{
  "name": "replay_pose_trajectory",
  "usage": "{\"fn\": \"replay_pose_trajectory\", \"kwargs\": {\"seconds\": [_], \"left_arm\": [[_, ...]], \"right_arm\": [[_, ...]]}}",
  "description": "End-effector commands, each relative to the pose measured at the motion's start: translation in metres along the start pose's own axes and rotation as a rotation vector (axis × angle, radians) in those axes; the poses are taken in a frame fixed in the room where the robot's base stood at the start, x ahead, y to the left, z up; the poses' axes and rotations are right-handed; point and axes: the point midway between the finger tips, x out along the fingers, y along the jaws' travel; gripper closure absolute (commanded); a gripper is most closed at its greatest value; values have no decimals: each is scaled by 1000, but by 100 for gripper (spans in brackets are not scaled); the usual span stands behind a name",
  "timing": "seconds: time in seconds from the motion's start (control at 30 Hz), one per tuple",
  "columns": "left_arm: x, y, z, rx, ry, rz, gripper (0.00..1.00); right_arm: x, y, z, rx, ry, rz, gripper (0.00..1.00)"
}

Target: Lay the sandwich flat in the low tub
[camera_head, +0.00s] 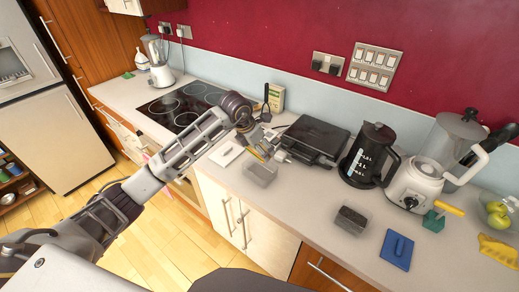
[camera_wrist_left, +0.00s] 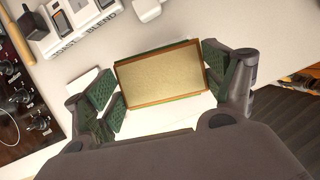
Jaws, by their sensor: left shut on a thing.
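My left gripper (camera_head: 266,148) is shut on the sandwich, a flat tan slab with brown edges (camera_wrist_left: 160,75), held between its two green-padded fingers (camera_wrist_left: 161,85) in the left wrist view. In the head view the sandwich is mostly hidden, with only a thin yellowish strip (camera_head: 255,154) showing by the fingers. The low tub (camera_head: 260,174), pale grey and see-through, stands on the counter just below the gripper. I cannot tell whether the sandwich touches it. My right gripper is not in view.
A black press (camera_head: 312,138) sits close to the right of the gripper, with a black kettle (camera_head: 370,155) and blender (camera_head: 432,165) beyond. A white card (camera_head: 226,154) lies left of the tub. A grey box (camera_head: 351,219) and blue item (camera_head: 397,250) lie nearer the front right.

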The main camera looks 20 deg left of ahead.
Motion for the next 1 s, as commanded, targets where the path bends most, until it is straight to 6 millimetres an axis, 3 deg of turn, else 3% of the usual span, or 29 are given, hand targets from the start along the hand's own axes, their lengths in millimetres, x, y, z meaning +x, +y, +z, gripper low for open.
{"fn": "replay_pose_trajectory", "kwargs": {"seconds": [0.33, 1.0], "left_arm": [[0, 0, 0, -84, 0, 35, 41], [2, 0, -1, -85, 0, 35, 41]], "right_arm": [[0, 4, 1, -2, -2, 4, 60], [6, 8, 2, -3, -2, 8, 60]]}}
